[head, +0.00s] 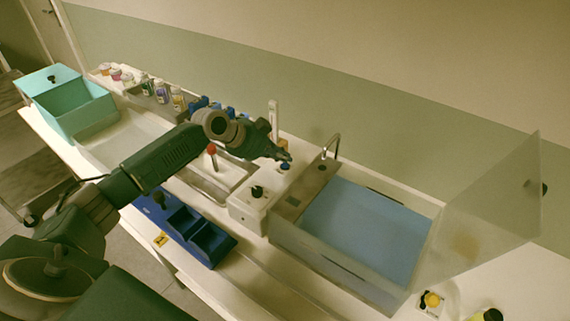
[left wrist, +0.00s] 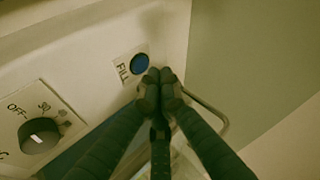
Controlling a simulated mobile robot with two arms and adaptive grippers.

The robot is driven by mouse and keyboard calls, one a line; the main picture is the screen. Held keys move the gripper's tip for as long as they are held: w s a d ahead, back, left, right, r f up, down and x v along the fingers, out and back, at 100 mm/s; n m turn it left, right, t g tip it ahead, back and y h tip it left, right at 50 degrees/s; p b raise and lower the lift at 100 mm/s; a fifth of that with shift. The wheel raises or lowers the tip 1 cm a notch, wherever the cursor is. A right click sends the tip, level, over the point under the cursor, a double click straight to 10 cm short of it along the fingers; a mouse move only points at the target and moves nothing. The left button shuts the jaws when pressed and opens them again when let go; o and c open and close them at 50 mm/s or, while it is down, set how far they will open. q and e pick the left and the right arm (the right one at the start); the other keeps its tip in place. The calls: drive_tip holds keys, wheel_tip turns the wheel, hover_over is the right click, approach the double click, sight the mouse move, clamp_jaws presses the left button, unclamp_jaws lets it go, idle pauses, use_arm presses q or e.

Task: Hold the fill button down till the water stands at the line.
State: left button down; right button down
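The round blue fill button (left wrist: 140,63) sits on a pale panel beside the word FILL in the left wrist view. It also shows as a small blue spot (head: 285,165) in the head view. My left gripper (left wrist: 161,75) is shut and empty, its fingertips together at the button's lower right edge; I cannot tell whether they touch it. In the head view the left gripper (head: 287,157) is over the control box. The tank (head: 296,243) has clear walls and a blue surface (head: 365,225) inside. I cannot make out the fill line. My right gripper is not in view.
A dial (left wrist: 38,136) is left of the button. A metal spout (head: 332,144) curves beside the tank, and a clear panel (head: 485,215) stands tilted at its right. A red-topped lever (head: 212,150), a blue tray (head: 210,243), bottles and a teal box (head: 72,100) are farther left.

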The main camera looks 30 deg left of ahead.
sight(283, 166)
use_arm(q)
drive_tip(key=shift+r+p, duration=1.8)
drive_tip(key=shift+r, duration=0.7)
